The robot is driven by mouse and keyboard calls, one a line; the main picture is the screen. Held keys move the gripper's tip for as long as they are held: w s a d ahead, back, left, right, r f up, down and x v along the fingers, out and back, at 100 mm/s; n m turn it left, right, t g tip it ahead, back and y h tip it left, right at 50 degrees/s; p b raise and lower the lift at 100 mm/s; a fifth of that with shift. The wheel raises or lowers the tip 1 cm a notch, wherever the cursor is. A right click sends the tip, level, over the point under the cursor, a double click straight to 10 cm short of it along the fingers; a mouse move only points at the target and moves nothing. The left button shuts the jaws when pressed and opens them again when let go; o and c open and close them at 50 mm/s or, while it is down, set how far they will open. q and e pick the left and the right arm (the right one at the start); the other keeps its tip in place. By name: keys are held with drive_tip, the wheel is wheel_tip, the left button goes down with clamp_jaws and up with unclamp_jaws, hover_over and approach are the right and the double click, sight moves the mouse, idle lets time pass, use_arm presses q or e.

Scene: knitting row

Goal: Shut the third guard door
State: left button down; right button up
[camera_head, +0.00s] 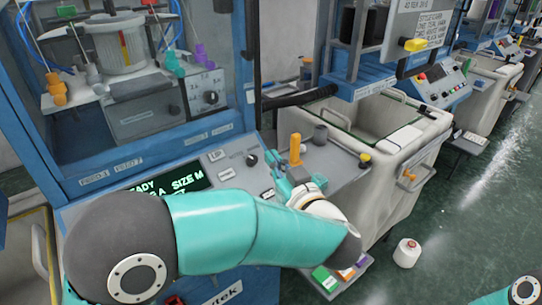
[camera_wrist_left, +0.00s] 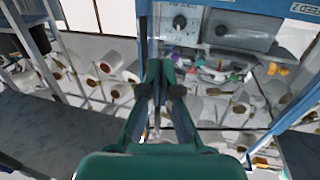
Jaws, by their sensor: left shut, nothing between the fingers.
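The nearest machine has a clear guard door (camera_head: 150,140) in a blue frame, over the knitting head at the upper left of the head view. Its dark right edge post (camera_head: 250,50) stands upright. I cannot tell whether it is fully shut or which door counts as third. My left gripper (camera_head: 283,178) is shut and empty, low to the right of this door, above the grey control shelf. In the wrist view its fingers (camera_wrist_left: 160,72) are together, with a clear panel and grey control box (camera_wrist_left: 225,28) beyond. My right gripper is out of view; part of my right arm shows at bottom right.
A pale bin (camera_head: 390,150) is to the right. A white yarn cone (camera_head: 407,253) lies on the green floor. More machines line the aisle, whose floor is open at right.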

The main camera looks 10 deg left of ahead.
sight(244, 127)
use_arm(q)
drive_tip(key=p+x, duration=0.1)
drive_tip(key=x, duration=0.3)
drive_tip(key=p+x, duration=0.1)
drive_tip(key=x, duration=0.3)
drive_tip(key=p+x, duration=0.1)
drive_tip(key=x, duration=0.3)
drive_tip(key=shift+a+f, duration=0.1)
drive_tip(key=shift+a, duration=0.4)
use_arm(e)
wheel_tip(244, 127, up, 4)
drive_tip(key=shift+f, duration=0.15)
use_arm(q)
drive_tip(key=shift+a, duration=0.1)
